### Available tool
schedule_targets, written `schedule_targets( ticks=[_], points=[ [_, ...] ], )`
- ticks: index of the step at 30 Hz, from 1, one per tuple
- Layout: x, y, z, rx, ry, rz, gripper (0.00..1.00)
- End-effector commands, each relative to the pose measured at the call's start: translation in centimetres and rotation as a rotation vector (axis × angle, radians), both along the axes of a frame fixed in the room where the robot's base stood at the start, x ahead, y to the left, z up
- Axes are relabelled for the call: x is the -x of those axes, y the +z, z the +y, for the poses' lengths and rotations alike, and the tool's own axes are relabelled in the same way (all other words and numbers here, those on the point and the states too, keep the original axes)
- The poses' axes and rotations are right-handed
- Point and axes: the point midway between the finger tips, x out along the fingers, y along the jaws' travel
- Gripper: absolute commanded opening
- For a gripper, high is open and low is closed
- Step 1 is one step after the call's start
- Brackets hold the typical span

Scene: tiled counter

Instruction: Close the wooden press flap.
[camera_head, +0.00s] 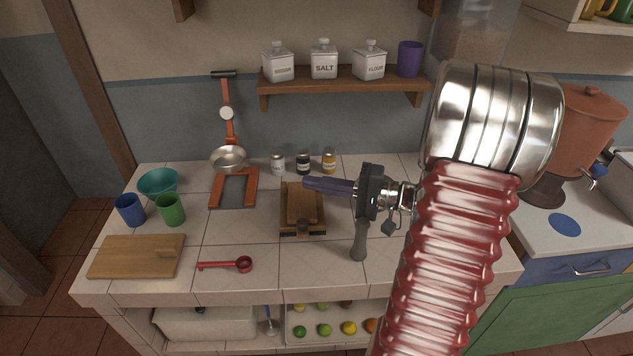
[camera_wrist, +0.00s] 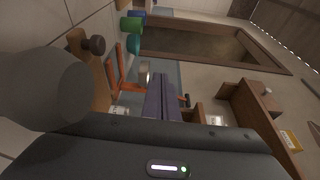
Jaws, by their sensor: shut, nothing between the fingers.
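The wooden press (camera_head: 287,222) stands on the tiled counter left of my gripper. Its lighter brown flap (camera_head: 301,205) lies over the dark base, with a small round dark knob at the near end. I cannot tell the flap's exact angle. In the wrist view part of the press (camera_wrist: 76,42) shows at the upper left with its knob. My gripper (camera_head: 308,184) is shut and empty, its purple-grey fingers pointing left across the far part of the press. The fingers (camera_wrist: 160,92) also show in the wrist view. Contact with the flap cannot be told.
An orange stand (camera_head: 216,190) with a metal bowl is left of the press. Small jars (camera_head: 303,163) stand behind it. A red scoop (camera_head: 240,264), a cutting board (camera_head: 137,257) and cups (camera_head: 171,210) lie further left. The shelf (camera_head: 345,79) hangs above; counter in front is clear.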

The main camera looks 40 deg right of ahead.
Motion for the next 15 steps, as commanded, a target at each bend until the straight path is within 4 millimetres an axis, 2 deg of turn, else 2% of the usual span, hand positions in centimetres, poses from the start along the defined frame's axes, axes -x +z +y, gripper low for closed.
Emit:
schedule_targets(
  ticks=[8, 15],
  points=[
    [0.0, 0.1, 0.0, 0.001, 0.001, -0.001, 0.0],
    [-0.1, 1.7, 0.1, 0.003, 0.003, -0.001, 0.0]
  ],
)
